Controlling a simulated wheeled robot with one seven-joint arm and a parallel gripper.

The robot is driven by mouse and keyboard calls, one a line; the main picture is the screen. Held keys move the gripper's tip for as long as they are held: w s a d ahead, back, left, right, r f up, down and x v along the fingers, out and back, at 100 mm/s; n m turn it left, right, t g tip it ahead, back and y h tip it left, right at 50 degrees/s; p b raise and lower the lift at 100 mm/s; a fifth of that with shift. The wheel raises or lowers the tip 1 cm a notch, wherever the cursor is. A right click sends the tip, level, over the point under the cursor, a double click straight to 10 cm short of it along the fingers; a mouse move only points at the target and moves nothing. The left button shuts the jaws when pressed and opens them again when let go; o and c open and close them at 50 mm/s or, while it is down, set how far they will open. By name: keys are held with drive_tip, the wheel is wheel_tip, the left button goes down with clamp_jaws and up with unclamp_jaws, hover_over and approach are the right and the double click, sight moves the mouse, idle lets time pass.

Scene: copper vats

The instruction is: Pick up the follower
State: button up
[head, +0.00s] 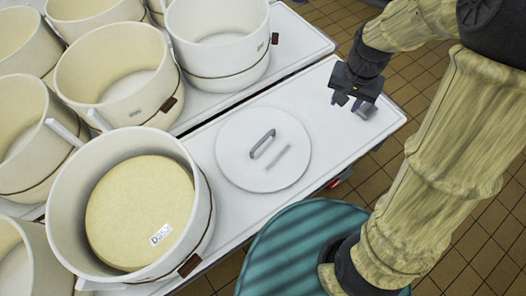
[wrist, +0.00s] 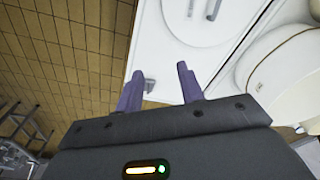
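The follower (head: 236,152) is a round white disc with a grey bar handle (head: 263,143) on top. It lies flat on the white table, and a dark mark like the handle's shadow falls on it. Part of the follower (wrist: 178,22) and its handle (wrist: 213,9) show at the top of the wrist view. My gripper (head: 350,103) is above the table's right end, to the right of the follower and apart from it. In the wrist view, the two purple fingers of my gripper (wrist: 160,70) are spread with nothing held between them.
A teal striped round thing (head: 300,250) is in front of the table (head: 345,130). The table around the follower's right side is clear.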

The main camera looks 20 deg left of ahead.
drive_tip(key=w+a+f+m+g+b, duration=0.1)
drive_tip(key=w+a+f+b, duration=0.2)
drive_tip(key=a+f, duration=0.3)
drive_tip(key=w+a+f+m+b, duration=0.1)
drive_tip(key=w+a+f+b, duration=0.2)
drive_tip(key=a+f, duration=0.25)
drive_tip(key=m+g+h+b, duration=0.1)
drive_tip(key=m+h+b, duration=0.1)
drive_tip(key=b, duration=0.4)
hover_over(263, 139)
drive_tip(key=w+a, duration=0.2)
drive_tip(key=a, duration=0.1)
wheel_tip(263, 139, down, 9)
drive_tip(key=shift+f, duration=0.2)
drive_tip(key=shift+n, duration=0.3)
drive_tip(key=f, duration=0.4)
drive_tip(key=d+f+b, duration=0.1)
drive_tip(key=f, duration=0.3)
drive_tip(key=s+d+f+b, duration=0.1)
drive_tip(key=f, duration=0.3)
drive_tip(key=shift+d, duration=0.1)
drive_tip(key=f, duration=0.3)
drive_tip(key=s+d+f+b, duration=0.1)
drive_tip(key=f, duration=0.1)
